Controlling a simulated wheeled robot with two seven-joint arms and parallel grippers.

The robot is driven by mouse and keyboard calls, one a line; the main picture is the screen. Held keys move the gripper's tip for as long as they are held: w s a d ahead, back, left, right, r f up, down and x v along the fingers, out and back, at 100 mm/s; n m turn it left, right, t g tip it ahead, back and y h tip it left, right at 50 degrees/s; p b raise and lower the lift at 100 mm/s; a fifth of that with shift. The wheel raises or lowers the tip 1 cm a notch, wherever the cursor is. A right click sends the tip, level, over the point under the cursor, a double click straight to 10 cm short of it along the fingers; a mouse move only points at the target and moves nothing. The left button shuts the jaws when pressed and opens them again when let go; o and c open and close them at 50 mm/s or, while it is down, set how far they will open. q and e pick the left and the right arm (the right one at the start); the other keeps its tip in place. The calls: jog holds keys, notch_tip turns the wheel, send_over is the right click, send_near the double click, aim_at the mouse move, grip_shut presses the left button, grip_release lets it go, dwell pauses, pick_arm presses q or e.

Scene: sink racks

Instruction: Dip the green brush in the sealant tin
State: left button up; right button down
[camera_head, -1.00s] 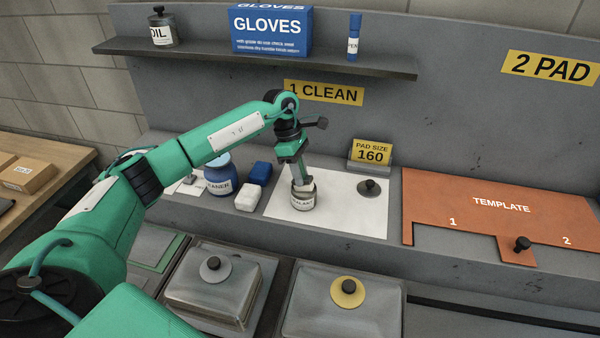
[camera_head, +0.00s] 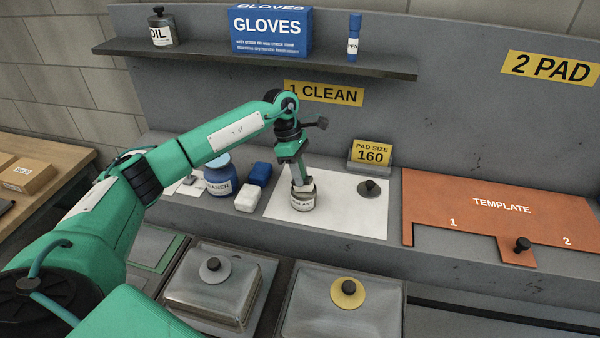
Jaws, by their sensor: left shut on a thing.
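The sealant tin (camera_head: 302,202) is a small pale-labelled tin, open at the top, standing on a white sheet (camera_head: 345,222) on the grey ledge. My left gripper (camera_head: 299,172) points down right above the tin. It is shut on the green brush (camera_head: 299,180), of which only a little shows between the fingers. The brush's lower end is inside the tin's mouth and hidden by the rim. I cannot tell how deep it reaches. The tin's dark lid with a knob (camera_head: 370,188) lies on the sheet to the right. My right gripper is not in view.
A blue cleaner jar (camera_head: 219,176), a white block (camera_head: 248,198) and a blue block (camera_head: 259,173) stand left of the sheet. A pad size sign (camera_head: 370,153) stands behind. An orange template (camera_head: 480,210) lies right. Lidded trays (camera_head: 345,310) are in front. A shelf (camera_head: 270,58) hangs above.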

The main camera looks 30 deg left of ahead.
aim_at(300, 161)
pick_arm(q)
jog(key=shift+r+p, duration=1)
jog(key=shift+r, duration=2.4)
